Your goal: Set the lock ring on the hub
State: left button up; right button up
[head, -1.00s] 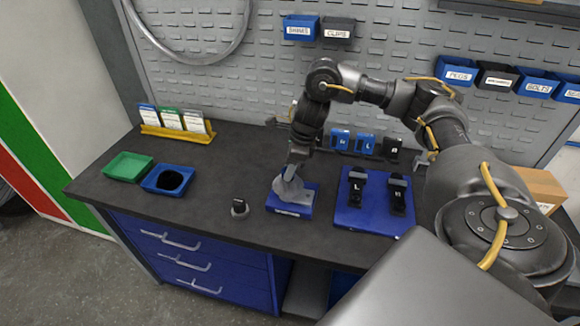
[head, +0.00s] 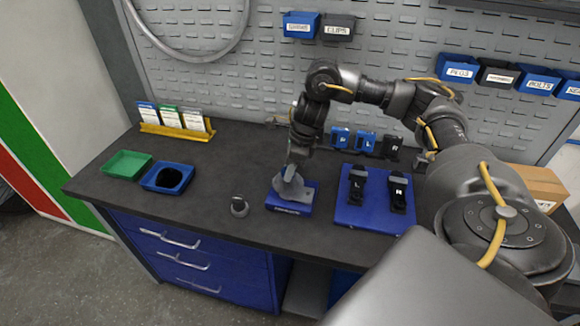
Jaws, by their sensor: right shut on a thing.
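My right gripper (head: 289,190) is pointed down over a small blue stand (head: 298,208) near the front edge of the bench. It is shut on a small grey piece at the stand, which I take to be the lock ring. The fingers hide most of it, so I cannot tell whether it touches the hub. The hub itself does not show clearly behind the gripper. A small dark grey round piece (head: 239,206) stands on the bench to the left of the stand. My left gripper is not in view.
A blue board (head: 348,217) with two black holders marked L and R lies right of the stand. A green tray (head: 108,166) and a blue tray (head: 150,183) sit at left, before a yellow card rack (head: 160,131). The bench between trays and stand is mostly clear.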

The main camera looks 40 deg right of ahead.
jog(key=o, duration=1)
jog(key=shift+o, duration=0.2)
jog(key=p+v, duration=0.2)
jog(key=v, duration=0.9)
jog(key=shift+a+f, duration=0.1)
